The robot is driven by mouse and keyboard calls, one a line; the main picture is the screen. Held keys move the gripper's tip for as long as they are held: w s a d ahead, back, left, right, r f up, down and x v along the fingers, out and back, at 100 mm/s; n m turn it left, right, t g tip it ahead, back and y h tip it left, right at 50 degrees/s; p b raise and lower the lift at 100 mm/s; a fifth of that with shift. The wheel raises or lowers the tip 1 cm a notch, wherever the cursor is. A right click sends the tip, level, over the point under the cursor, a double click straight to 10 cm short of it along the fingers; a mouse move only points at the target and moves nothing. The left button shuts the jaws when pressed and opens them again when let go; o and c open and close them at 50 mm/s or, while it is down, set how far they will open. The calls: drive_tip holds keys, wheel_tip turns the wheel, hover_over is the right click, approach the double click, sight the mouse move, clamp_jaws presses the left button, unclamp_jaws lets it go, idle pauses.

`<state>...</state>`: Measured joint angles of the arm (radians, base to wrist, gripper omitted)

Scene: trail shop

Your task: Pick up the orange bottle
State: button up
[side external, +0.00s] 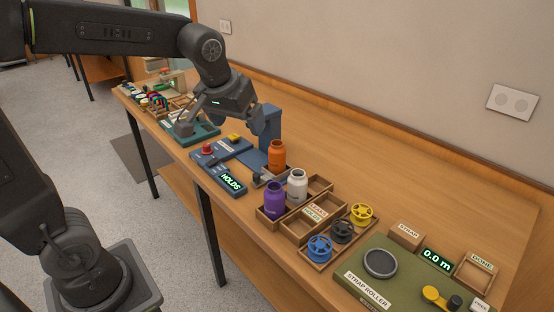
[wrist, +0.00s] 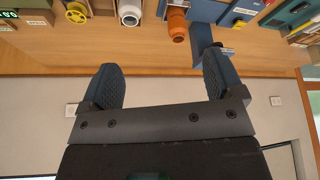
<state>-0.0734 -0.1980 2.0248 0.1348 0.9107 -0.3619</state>
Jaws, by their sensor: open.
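The orange bottle (side external: 277,157) stands upright beside a blue stand (side external: 269,128) on the wooden bench. It also shows near the top of the wrist view (wrist: 178,25). My gripper (side external: 255,128) is up by the blue stand, left of and above the orange bottle, and apart from it. In the wrist view my gripper (wrist: 164,85) has its two fingers wide apart with nothing between them.
A purple bottle (side external: 274,199) stands in a wooden tray near the white one. Yellow (side external: 361,213), black (side external: 342,231) and blue (side external: 320,247) spools sit to the right. A blue panel reading HOLDS (side external: 232,182) lies left. A green strap roller (side external: 400,290) is at front right. The bench's back right is clear.

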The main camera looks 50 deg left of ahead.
drive_tip(key=w+a+f+n, duration=0.2)
drive_tip(key=w+a, duration=0.1)
drive_tip(key=w, duration=0.5)
drive_tip(key=n+g+y, duration=0.1)
drive_tip(key=n, duration=0.2)
approach(277, 143)
drive_tip(key=shift+y, duration=0.3)
drive_tip(key=x, duration=0.6)
drive_tip(key=shift+f, duration=0.3)
drive_tip(key=shift+d+x, duration=0.2)
drive_tip(key=shift+x, duration=2.8)
drive_tip(key=c, duration=1.1)
